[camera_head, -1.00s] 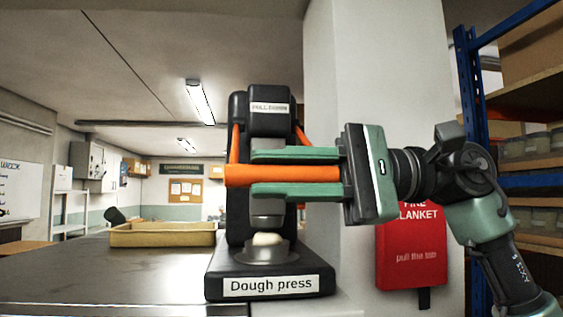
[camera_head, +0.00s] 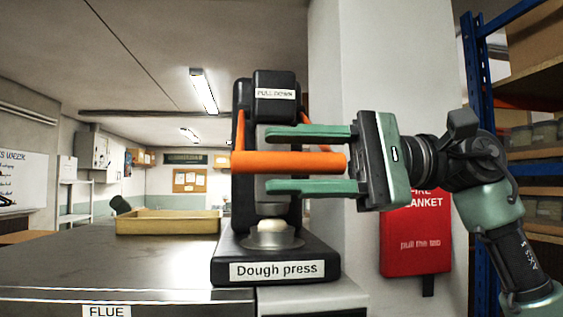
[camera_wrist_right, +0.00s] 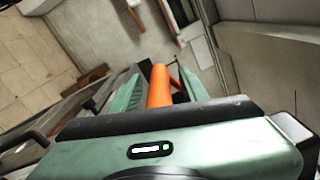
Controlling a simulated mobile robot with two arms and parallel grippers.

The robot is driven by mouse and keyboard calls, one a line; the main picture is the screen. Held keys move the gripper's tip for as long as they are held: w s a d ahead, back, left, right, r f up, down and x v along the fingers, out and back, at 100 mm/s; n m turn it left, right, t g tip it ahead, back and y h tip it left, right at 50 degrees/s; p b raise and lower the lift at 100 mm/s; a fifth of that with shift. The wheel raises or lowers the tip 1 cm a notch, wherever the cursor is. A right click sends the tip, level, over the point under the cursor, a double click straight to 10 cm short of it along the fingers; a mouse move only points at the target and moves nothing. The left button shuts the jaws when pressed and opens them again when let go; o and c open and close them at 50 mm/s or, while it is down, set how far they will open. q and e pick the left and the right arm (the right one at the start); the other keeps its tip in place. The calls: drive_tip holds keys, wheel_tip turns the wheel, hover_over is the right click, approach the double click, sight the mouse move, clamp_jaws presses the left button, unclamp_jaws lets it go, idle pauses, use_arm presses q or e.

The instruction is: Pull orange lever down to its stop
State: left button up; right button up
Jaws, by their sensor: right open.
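The dough press (camera_head: 275,270) is a black machine on the counter, marked "PULL DOWN" at its top. Its orange lever (camera_head: 290,162) is a thick level bar in front of the column, with orange arms rising on both sides. A pale lump (camera_head: 272,225) sits beneath the press head. My right gripper (camera_head: 268,160) is open, one green finger above the bar and one below, with visible gaps. The bar's right end is close to the palm. The wrist view shows the orange lever (camera_wrist_right: 158,88) between the fingers. My left gripper is not in view.
The steel counter (camera_head: 130,265) has a shallow tan tray (camera_head: 168,226) behind, left of the press. A white pillar (camera_head: 345,120) with a red fire blanket case (camera_head: 415,245) stands at right, beside blue shelving (camera_head: 472,90). The counter's front left is clear.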

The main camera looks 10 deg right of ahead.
sight(344, 161)
drive_tip(key=d+b, duration=0.1)
drive_tip(key=d, duration=0.5)
drive_tip(key=shift+d, duration=0.25)
